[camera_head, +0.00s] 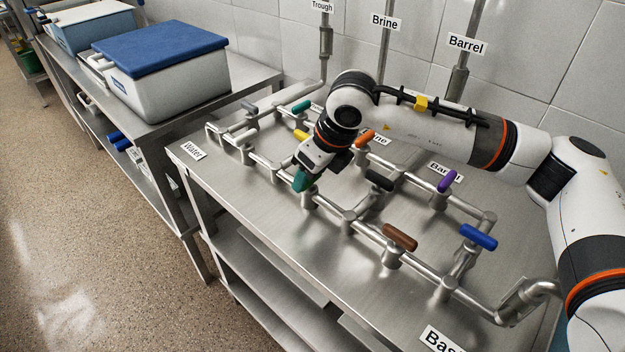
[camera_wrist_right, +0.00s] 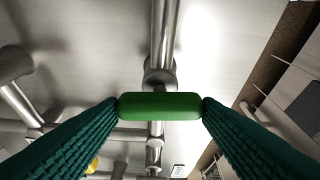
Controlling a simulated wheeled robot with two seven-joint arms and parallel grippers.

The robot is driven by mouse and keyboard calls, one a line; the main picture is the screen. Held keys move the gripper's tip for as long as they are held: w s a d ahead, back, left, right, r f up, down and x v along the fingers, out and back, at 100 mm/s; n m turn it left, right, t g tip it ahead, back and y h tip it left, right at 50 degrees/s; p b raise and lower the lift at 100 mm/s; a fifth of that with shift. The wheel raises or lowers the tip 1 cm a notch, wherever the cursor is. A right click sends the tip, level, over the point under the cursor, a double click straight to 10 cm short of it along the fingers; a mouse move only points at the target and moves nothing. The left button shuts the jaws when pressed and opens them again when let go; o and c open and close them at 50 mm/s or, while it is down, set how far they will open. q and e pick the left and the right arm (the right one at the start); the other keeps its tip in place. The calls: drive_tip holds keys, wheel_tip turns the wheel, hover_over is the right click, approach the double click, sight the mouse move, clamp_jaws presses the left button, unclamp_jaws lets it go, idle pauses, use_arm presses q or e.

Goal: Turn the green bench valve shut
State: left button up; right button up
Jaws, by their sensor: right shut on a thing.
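My right gripper (camera_head: 303,181) points down over the front pipe run on the steel bench. Its ribbed green fingers are shut on the green valve handle. In the right wrist view the green handle (camera_wrist_right: 160,105) is a short rounded bar, gripped at its two ends between the fingertips (camera_wrist_right: 160,107). There the bar lies across the pipe that runs up the picture (camera_wrist_right: 164,40). In the head view the fingers hide the handle. My left gripper is in neither view.
Other valve handles stand close by: teal (camera_head: 301,105), yellow (camera_head: 300,135), orange (camera_head: 365,138), black (camera_head: 379,180), brown (camera_head: 399,237), purple (camera_head: 447,181) and blue (camera_head: 478,236). A blue-lidded box (camera_head: 165,75) sits on the left table. The bench's front strip is clear.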

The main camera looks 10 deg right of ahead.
drive_tip(key=shift+m+b, duration=0.35)
drive_tip(key=shift+m, duration=0.05)
drive_tip(key=o, duration=1)
drive_tip(key=b+v, duration=0.1)
drive_tip(key=v, duration=1.1)
drive_tip(key=shift+a, duration=0.2)
